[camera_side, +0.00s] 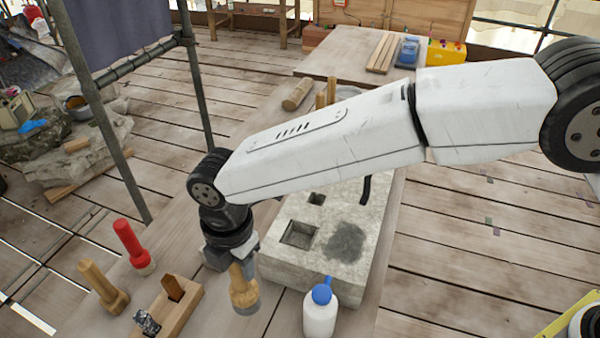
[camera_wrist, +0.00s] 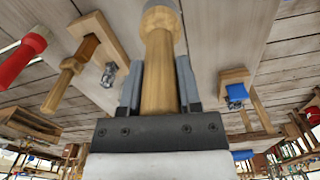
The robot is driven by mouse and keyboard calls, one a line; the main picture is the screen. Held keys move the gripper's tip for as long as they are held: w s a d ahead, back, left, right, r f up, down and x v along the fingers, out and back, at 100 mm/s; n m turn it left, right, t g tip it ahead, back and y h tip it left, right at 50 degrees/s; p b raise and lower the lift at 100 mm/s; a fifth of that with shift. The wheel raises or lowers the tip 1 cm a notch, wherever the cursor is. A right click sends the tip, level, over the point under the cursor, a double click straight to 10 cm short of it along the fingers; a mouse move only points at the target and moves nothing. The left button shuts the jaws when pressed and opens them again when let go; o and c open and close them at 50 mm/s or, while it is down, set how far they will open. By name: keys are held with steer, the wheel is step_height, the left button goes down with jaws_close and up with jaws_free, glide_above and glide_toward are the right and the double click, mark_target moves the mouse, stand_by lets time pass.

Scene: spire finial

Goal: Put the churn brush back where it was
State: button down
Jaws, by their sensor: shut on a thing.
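The churn brush (camera_side: 243,293), a round wooden brush with a pale grey end, hangs from my gripper (camera_side: 241,268) in the side view, grey end down. In the wrist view its wooden handle (camera_wrist: 159,75) stands between the two fingers of my gripper (camera_wrist: 160,88), which are shut on it. The brush is roughly upright, over the wooden bench just left of the stone block (camera_side: 340,272). I cannot tell whether its grey end touches the bench. My gripper hides the upper handle in the side view.
A red-handled tool (camera_side: 132,244), a wooden-handled tool (camera_side: 104,287) and a wooden plane (camera_side: 168,305) stand to the left. A white bottle with a blue cap (camera_side: 320,316) stands close on the right. The stone block has square holes and a dark patch.

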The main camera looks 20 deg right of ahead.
mark_target(241, 278)
steer(key=shift+f, duration=4.15)
steer(key=shift+c, duration=1.5)
jaws_free()
step_height(241, 278, up, 12)
steer(key=shift+r, duration=0.15)
steer(key=shift+d, duration=0.1)
